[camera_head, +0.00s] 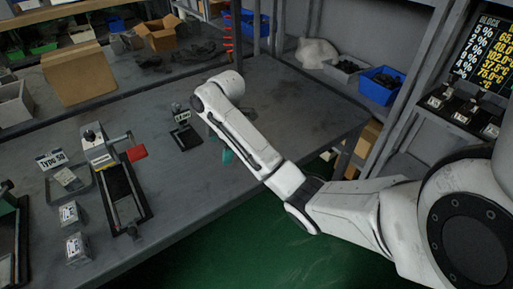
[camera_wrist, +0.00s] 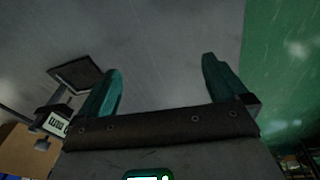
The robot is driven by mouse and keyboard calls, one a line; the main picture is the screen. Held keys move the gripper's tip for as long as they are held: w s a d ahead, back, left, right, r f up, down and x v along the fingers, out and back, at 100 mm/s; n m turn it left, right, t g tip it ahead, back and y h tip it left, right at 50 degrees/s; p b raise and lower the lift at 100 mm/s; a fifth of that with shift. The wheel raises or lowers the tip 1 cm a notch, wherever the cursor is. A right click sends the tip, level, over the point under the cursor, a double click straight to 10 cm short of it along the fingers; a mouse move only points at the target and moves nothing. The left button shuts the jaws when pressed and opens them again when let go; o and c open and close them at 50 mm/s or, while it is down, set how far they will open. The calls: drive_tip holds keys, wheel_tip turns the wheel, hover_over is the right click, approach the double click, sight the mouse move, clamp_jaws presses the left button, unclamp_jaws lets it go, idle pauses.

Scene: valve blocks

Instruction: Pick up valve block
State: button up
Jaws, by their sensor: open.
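Small silver valve blocks with white labels stand on the grey workbench (camera_head: 285,100) at the left of the head view, one here (camera_head: 69,213) and another just in front of it (camera_head: 76,248). A similar block (camera_head: 66,177) sits in a small tray by the "Type 50" sign. My gripper (camera_head: 227,155) is mostly hidden behind my forearm in the head view, well to the right of these blocks. In the wrist view, my gripper (camera_wrist: 161,85) has its two teal fingers spread apart with nothing between them, over bare bench. No loose valve block shows in the wrist view.
A lever press (camera_head: 98,150) with a red handle stands right of the blocks. A small labelled stand (camera_head: 183,130) is near my gripper; it also shows in the wrist view (camera_wrist: 76,72). The bench edge drops to a green floor (camera_head: 260,245).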

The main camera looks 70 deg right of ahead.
drive_tip(key=s+d+r+n+g, duration=0.25)
drive_tip(key=s+d, duration=0.45)
drive_tip(key=d, duration=0.6)
drive_tip(key=shift+m+t+h, duration=0.25)
drive_tip(key=shift+m+h, duration=0.05)
drive_tip(key=shift+m, duration=0.15)
drive_tip(key=f, duration=0.4)
drive_tip(key=shift+s+b, duration=0.2)
drive_tip(key=shift+b, duration=0.1)
drive_tip(key=shift+a+f+p, duration=0.15)
drive_tip(key=shift+a+f, duration=0.1)
drive_tip(key=shift+f, duration=1.3)
drive_tip(key=shift+a+f+p, duration=0.15)
drive_tip(key=shift+a+f, duration=0.05)
drive_tip(key=shift+f, duration=1.3)
drive_tip(key=shift+w+r, duration=0.1)
drive_tip(key=c, duration=1.1)
